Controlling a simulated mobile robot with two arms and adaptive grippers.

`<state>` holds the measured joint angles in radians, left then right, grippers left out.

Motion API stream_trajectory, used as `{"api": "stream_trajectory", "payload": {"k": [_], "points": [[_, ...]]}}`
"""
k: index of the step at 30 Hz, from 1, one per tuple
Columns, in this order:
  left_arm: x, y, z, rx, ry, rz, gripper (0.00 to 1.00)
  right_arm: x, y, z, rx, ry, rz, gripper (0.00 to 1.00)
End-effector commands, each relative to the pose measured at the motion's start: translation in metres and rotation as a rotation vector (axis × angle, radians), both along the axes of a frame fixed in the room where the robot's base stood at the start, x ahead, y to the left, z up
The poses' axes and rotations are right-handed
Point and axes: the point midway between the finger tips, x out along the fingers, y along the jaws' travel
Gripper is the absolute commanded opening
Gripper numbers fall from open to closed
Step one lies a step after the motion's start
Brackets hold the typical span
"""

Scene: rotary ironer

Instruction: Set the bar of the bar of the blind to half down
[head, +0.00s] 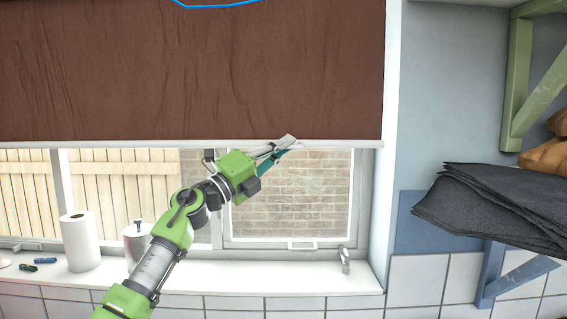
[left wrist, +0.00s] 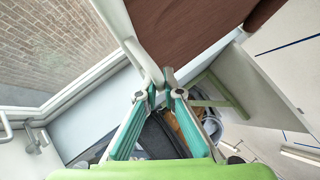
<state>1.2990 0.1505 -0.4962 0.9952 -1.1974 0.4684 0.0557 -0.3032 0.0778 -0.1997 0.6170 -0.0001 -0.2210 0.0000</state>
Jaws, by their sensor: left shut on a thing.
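The blind (head: 190,70) is a brown cloth that hangs over the upper part of the window. Its bar (head: 100,144) is a thin pale strip along the cloth's lower edge, and it looks level. My left gripper (head: 288,143) is at the bar's right part, shut on it. In the left wrist view the bar (left wrist: 143,58) runs in between the fingertips of the same gripper (left wrist: 159,92), with the brown cloth (left wrist: 185,30) beside it. The top of the blind is out of view. My right gripper is not in view.
On the white sill (head: 230,281) stand a paper roll (head: 80,241) and a metal canister (head: 137,243). A window handle (head: 302,245) sits below the bar. At right, dark folded cloths (head: 495,205) lie on a shelf. The glass below the bar is clear apart from my arm.

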Motion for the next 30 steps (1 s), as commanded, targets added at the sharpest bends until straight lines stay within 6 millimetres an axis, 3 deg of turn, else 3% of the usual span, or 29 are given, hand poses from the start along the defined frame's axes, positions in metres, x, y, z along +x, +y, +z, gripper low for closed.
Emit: {"api": "stream_trajectory", "payload": {"k": [1, 4, 17, 18, 20, 30], "points": [[0.000, 0.001, 0.013, -0.003, -0.003, 0.002, 0.00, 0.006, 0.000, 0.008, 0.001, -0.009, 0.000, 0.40], [0.000, 0.002, 0.017, -0.003, -0.001, 0.002, 0.00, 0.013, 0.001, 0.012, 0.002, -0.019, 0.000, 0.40], [0.000, 0.002, 0.019, -0.003, -0.001, 0.003, 0.00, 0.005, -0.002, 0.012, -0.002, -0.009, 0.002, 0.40], [0.000, 0.002, 0.019, -0.003, -0.001, 0.003, 0.15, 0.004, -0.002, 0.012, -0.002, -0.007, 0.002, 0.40], [0.000, 0.002, 0.018, -0.003, -0.001, 0.003, 0.25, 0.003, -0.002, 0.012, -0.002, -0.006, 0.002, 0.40], [0.000, 0.002, 0.016, 0.000, 0.001, 0.002, 0.25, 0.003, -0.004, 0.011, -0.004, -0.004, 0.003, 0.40]]}}
